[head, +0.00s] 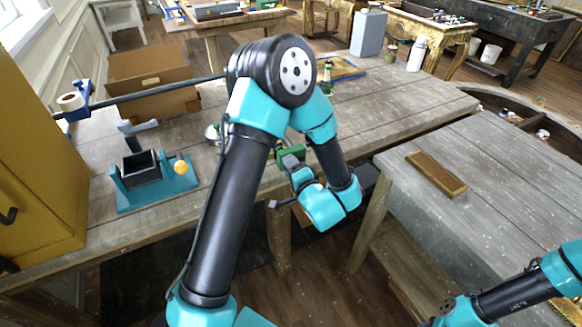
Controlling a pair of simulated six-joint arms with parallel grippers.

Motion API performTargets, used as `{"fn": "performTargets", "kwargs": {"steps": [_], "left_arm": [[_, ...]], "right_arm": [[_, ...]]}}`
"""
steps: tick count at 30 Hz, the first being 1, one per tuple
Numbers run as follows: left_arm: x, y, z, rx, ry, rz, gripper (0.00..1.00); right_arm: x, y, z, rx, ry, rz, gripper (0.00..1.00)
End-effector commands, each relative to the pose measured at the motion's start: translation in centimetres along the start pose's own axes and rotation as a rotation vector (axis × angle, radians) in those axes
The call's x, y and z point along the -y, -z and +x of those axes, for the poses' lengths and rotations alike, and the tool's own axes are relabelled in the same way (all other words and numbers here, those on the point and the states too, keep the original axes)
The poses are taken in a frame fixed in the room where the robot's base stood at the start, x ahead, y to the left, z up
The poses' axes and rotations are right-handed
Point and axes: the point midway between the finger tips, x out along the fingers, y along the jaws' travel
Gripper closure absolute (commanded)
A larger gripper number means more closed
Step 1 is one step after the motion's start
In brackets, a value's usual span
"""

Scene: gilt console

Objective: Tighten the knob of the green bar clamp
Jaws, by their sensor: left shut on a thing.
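The green bar clamp (295,151) is at the front edge of the wooden workbench, in the middle of the head view. My left arm passes in front of the bench and covers much of the clamp. My left gripper (291,161) is at the clamp's near side, shut on its knob. The knob itself is mostly hidden by the gripper, so its turn cannot be seen. My right arm shows at the lower right, and its gripper is not in view.
A second table (500,195) at right holds a wooden block (436,172). A yellow cabinet (35,150) stands left.

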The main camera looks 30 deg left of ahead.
Motion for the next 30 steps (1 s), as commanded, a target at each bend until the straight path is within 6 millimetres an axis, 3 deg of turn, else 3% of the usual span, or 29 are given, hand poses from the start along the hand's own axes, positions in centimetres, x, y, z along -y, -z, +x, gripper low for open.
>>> {"fn": "performTargets", "kwargs": {"steps": [12, 30], "left_arm": [[0.01, 0.06, -0.13, -0.003, -0.002, 0.281, 0.81], [0.00, 0.07, -0.14, -0.003, -0.002, 0.339, 0.81]], "right_arm": [[0.00, 0.00, 0.00, 0.000, 0.000, 0.000, 0.57], [0.00, 0.00, 0.00, 0.000, 0.000, 0.000, 0.57]]}}
